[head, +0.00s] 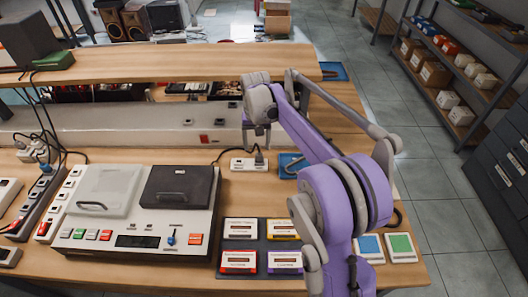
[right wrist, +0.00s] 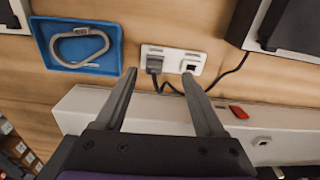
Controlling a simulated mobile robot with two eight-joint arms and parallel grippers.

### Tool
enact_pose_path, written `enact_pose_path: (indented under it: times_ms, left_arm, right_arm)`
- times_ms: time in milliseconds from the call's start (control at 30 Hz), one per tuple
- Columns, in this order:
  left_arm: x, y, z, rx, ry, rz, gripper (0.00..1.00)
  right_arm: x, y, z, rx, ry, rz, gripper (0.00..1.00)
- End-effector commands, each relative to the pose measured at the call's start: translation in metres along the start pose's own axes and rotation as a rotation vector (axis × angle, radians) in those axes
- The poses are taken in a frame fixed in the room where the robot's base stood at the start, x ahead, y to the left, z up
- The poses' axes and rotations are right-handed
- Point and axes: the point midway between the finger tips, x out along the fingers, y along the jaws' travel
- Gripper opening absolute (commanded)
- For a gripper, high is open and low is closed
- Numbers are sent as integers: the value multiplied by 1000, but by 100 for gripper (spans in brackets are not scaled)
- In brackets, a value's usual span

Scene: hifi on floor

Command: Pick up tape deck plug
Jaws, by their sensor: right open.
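The dark tape deck plug (right wrist: 154,64) sits in one socket of a white outlet plate (right wrist: 174,53) in the right wrist view. In the head view the plug (head: 259,158) stands on the same plate (head: 243,165), right of the tape deck (head: 138,212). Its black cable runs to the deck. My right gripper (right wrist: 159,75) is open, with nothing between its fingers. Its tips appear to either side of the plug in the wrist view; the height gap is unclear. In the head view the right gripper (head: 258,143) is partly hidden by its own wrist. My left gripper is not in view.
A blue tray (right wrist: 41,45) holding a grey carabiner (right wrist: 80,47) lies beside the outlet plate. A long pale casing with a red switch (right wrist: 238,112) lies behind the plate. A wooden shelf (head: 150,64) spans above the bench. Labelled cassettes (head: 240,228) lie in front.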

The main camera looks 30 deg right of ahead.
Motion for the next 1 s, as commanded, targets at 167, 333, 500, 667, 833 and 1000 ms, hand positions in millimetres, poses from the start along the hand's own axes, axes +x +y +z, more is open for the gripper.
enact_pose_path:
  times_ms: [167,333,500,667,833,1000]
  left_arm:
    - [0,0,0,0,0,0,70]
    - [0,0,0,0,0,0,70]
    - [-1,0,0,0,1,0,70]
    - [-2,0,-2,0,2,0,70]
    - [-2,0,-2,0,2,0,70]
    - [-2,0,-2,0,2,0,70]
  right_arm:
    - [12,5,-19,36,-30,8,71]
    - [28,6,-20,39,-33,9,71]
    - [47,5,-20,39,-32,9,71]
    - [72,4,-20,38,-31,9,71]
    - [86,5,-19,38,-31,9,71]
    - [87,5,-19,38,-31,9,71]
